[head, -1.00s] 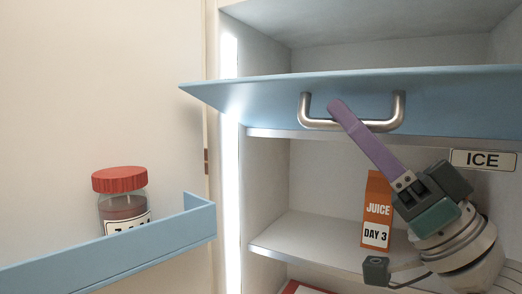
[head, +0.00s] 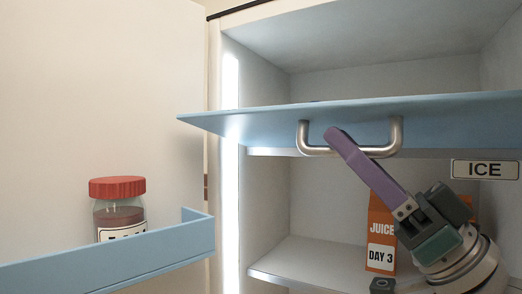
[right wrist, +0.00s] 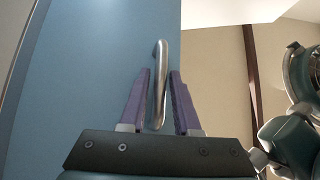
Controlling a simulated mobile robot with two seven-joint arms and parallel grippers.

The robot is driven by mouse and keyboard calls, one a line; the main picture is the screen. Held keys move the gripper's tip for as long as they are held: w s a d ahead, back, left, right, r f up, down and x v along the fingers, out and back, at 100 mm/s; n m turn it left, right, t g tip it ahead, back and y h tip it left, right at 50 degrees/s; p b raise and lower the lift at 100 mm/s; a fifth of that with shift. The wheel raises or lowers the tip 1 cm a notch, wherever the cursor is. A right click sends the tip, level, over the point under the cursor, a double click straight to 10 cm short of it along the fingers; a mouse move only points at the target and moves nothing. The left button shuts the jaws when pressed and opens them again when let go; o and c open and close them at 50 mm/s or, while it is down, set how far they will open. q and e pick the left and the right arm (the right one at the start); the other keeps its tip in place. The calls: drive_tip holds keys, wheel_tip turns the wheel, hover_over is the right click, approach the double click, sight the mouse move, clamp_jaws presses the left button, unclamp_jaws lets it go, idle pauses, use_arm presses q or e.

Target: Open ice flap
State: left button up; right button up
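In the right wrist view, the two purple fingers (right wrist: 161,75) stand apart on either side of the handle (right wrist: 158,95). Narrow gaps show beside the bar; firm contact cannot be told. My left gripper is not in view.
An ICE label (head: 485,170) is at the right below the flap. An orange juice carton (head: 381,230) stands on the shelf (head: 310,262) behind my right gripper. At left, a red-lidded jar (head: 118,213) sits in the blue door bin (head: 110,262).

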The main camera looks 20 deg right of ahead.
drive_tip(key=shift+o, duration=1.1)
drive_tip(key=b+v, duration=0.2)
drive_tip(key=v, duration=0.5)
drive_tip(key=shift+s+f, duration=0.15)
drive_tip(key=shift+s, duration=0.05)
drive_tip(key=shift+d, duration=0.1)
